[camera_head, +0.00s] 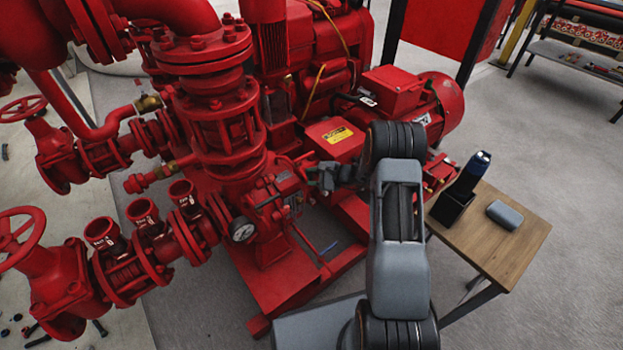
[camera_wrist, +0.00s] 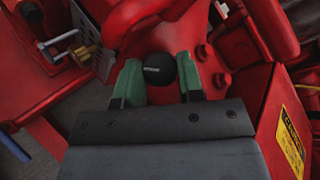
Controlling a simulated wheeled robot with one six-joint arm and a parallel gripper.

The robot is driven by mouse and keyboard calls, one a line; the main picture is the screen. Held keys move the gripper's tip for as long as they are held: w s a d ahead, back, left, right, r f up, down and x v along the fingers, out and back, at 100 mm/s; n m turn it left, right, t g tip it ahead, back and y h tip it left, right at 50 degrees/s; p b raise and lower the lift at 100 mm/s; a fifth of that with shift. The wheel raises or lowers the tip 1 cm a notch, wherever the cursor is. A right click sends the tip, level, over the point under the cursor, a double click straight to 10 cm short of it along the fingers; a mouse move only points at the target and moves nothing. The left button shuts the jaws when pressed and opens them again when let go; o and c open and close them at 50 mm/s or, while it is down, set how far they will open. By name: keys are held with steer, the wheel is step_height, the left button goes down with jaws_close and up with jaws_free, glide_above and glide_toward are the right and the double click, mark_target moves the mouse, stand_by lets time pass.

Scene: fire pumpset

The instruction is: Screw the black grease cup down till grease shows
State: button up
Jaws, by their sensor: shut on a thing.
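The black grease cup (camera_wrist: 158,69) shows in the wrist view as a round black cap with a small pale mark, in front of red pump casting. My gripper (camera_wrist: 160,82) has its two green fingers on either side of the cup, shut on it. In the head view my gripper (camera_head: 318,178) reaches left to the red pump body, and the cup cannot be made out there. No grease can be made out.
A red pumpset (camera_head: 270,290) surrounds the gripper, with bolts (camera_wrist: 221,80) close to the right finger. A brass fitting (camera_wrist: 82,55) lies to the left. A wooden table (camera_head: 510,245) at right bears a dark holder and a grey case (camera_head: 505,214).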

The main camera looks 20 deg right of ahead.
steer(key=shift+f+m+t, duration=0.1)
steer(key=shift+m+t, duration=0.3)
steer(key=shift+m, duration=0.3)
steer(key=o, duration=0.7)
steer(key=shift+c, duration=0.2)
steer(key=p+v, duration=0.3)
steer(key=v, duration=1.1)
steer(key=shift+p, duration=0.3)
